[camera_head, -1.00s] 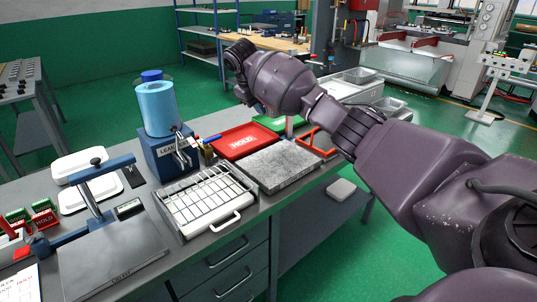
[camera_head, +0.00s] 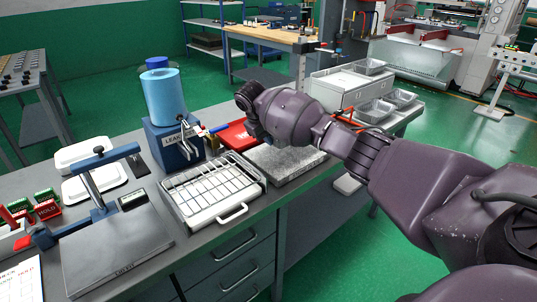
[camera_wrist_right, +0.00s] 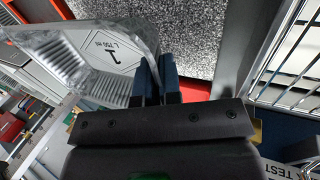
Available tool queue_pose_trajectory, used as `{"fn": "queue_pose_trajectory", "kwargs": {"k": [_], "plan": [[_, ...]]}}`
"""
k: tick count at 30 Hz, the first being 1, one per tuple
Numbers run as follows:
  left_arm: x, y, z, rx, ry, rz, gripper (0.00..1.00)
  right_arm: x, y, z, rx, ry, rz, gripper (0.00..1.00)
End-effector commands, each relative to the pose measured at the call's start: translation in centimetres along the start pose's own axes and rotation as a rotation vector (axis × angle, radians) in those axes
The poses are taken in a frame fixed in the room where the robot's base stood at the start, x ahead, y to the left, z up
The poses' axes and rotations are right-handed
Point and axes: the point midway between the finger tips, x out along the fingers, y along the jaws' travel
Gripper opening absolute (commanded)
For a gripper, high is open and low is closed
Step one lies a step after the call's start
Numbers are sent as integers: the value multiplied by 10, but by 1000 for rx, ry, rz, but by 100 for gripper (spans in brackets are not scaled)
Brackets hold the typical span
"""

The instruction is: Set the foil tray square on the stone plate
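A shiny foil tray (camera_wrist_right: 82,55) with a white label marked "1" and "L 750 ml" fills the left of the right wrist view. My right gripper (camera_wrist_right: 156,66) has its blue fingers close together at the tray's edge and appears shut on its rim. The speckled grey stone plate (camera_wrist_right: 205,30) shows behind the fingertips, beside the tray; height above it is unclear. In the head view the stone plate (camera_head: 280,164) lies on the bench, partly covered by my right arm, which hides the held tray. My left gripper is not in view.
A wire rack in a white tray (camera_head: 212,188) stands left of the plate. A red tray (camera_head: 235,137) and a blue leak tester with a cylinder (camera_head: 165,97) stand behind. More foil trays (camera_head: 374,111) are at the right, by a white drawer cabinet (camera_head: 345,88).

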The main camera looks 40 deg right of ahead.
Motion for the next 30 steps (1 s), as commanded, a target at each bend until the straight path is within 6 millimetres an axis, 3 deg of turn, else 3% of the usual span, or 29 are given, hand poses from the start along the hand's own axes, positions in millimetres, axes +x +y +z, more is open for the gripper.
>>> {"fn": "queue_pose_trajectory", "kwargs": {"k": [5, 13, 27, 30], "plan": [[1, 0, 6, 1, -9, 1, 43, 13, -6, 0, -1, -2, 0, 0], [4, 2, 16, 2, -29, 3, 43, 52, -22, 0, -1, -4, 0, 0], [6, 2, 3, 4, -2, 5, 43, 55, -24, 0, 0, 0, -1, 0], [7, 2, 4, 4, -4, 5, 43, 55, -24, 0, 0, 0, 0, 19]]}}
